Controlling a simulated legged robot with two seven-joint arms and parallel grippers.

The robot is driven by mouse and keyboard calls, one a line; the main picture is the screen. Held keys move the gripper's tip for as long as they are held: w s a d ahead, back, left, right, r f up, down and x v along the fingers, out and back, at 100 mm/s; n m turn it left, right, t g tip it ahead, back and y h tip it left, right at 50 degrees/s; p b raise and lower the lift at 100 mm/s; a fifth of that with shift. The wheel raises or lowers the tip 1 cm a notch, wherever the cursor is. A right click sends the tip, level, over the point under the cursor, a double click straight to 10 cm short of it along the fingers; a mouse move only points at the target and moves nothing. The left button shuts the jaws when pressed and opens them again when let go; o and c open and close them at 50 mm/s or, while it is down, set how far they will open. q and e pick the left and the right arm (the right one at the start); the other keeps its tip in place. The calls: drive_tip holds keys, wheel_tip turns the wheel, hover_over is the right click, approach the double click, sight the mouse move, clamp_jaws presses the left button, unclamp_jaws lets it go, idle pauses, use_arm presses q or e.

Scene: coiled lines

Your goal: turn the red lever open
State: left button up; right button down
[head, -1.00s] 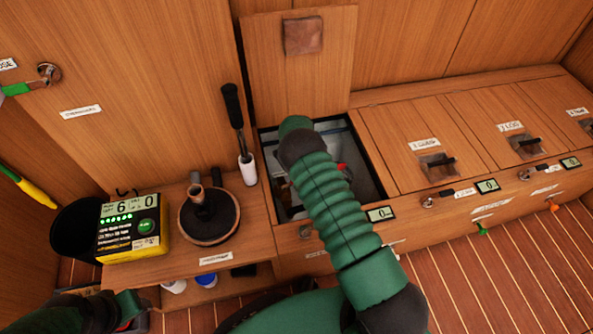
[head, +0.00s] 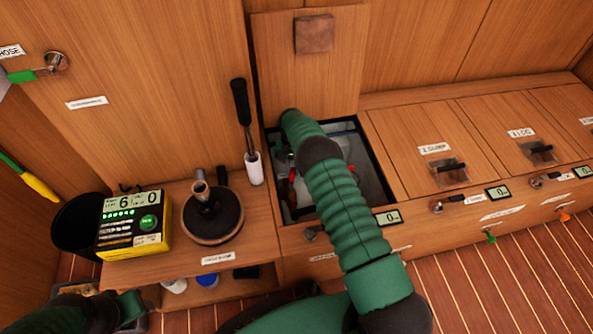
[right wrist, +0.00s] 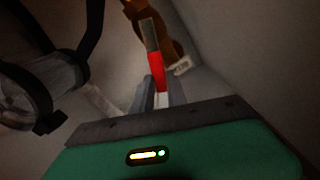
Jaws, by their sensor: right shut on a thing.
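The red lever (right wrist: 155,68) shows in the right wrist view, standing between the grey fingers of my right gripper (right wrist: 161,98). The gripper is shut on it. The lever's tip is pale grey and stands near a brown, bronze-like fitting (right wrist: 150,22). In the head view, my right arm reaches down into an open locker (head: 376,190), and a red piece (head: 292,176) shows left of the arm. The arm hides much of the inside. My left gripper (head: 135,322) is partly in view at the lower left edge, and its fingers cannot be made out.
A raised wooden lid (head: 290,75) stands behind the locker. Closed hatches (head: 430,170) lie to the right. A black-handled pump (head: 212,218) and a yellow box (head: 133,225) stand on the shelf at left. In the wrist view a clear cylinder (right wrist: 50,80) with black straps is close at left.

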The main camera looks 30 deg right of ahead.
drive_tip(key=shift+w+a+r+n, duration=0.1)
drive_tip(key=shift+w+a+n, duration=0.1)
drive_tip(key=shift+w+n, duration=0.25)
drive_tip(key=shift+s, duration=0.1)
drive_tip(key=c, duration=1.3)
unclamp_jaws()
drive_tip(key=shift+s, duration=0.1)
wheel_tip(320, 180, up, 17)
drive_tip(key=p, duration=0.8)
drive_tip(key=shift+f+p, duration=0.2)
drive_tip(key=shift+p, duration=0.2)
